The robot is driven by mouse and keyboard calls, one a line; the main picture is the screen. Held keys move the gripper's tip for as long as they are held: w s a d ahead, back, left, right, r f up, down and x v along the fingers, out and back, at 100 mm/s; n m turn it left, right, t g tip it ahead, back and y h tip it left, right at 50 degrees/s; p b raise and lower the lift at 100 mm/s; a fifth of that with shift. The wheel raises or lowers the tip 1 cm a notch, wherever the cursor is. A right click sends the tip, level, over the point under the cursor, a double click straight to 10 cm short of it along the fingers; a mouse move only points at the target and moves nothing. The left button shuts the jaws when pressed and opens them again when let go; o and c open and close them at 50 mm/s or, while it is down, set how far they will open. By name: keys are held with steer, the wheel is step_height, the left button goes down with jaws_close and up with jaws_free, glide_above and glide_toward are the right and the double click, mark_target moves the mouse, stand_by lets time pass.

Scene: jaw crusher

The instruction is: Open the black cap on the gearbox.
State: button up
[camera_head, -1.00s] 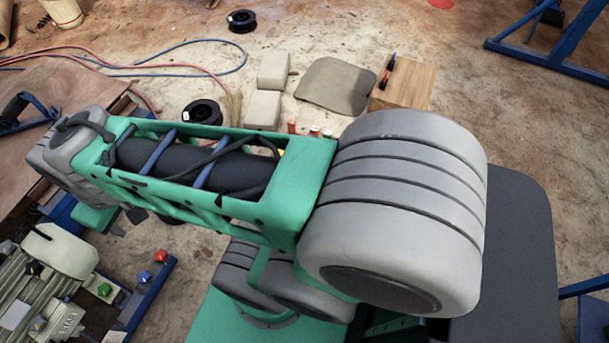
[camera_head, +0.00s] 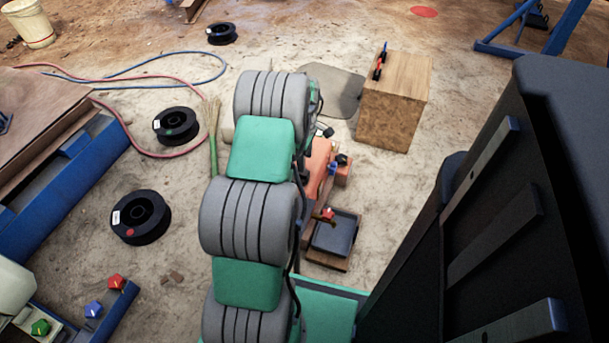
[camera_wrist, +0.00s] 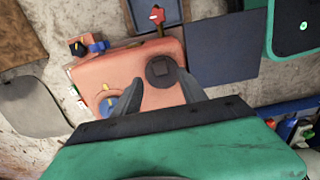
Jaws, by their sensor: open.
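The gearbox is a salmon-orange housing (camera_wrist: 125,68); in the head view part of it (camera_head: 318,170) shows to the right of my arm, which hides the rest. The black cap (camera_wrist: 162,71) is a round dark disc with a squarish raised middle, on the gearbox face in the wrist view. It sits in place; it is hidden in the head view. My gripper (camera_wrist: 160,76) is open, and its two grey fingers show on either side of the cap in the picture. Nothing is between them in their grip. I cannot tell how far above the cap they are.
A red-handled valve (camera_wrist: 157,15) and a dark tray (camera_head: 335,232) are beside the gearbox. A wooden box (camera_head: 395,105) stands behind right. Black spools (camera_head: 141,217) lie on the floor at left.

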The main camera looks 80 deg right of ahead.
step_height(320, 180, down, 6)
steer(key=shift+f+b, duration=0.1)
steer(key=shift+b, duration=0.8)
jaws_close()
stand_by(0.7)
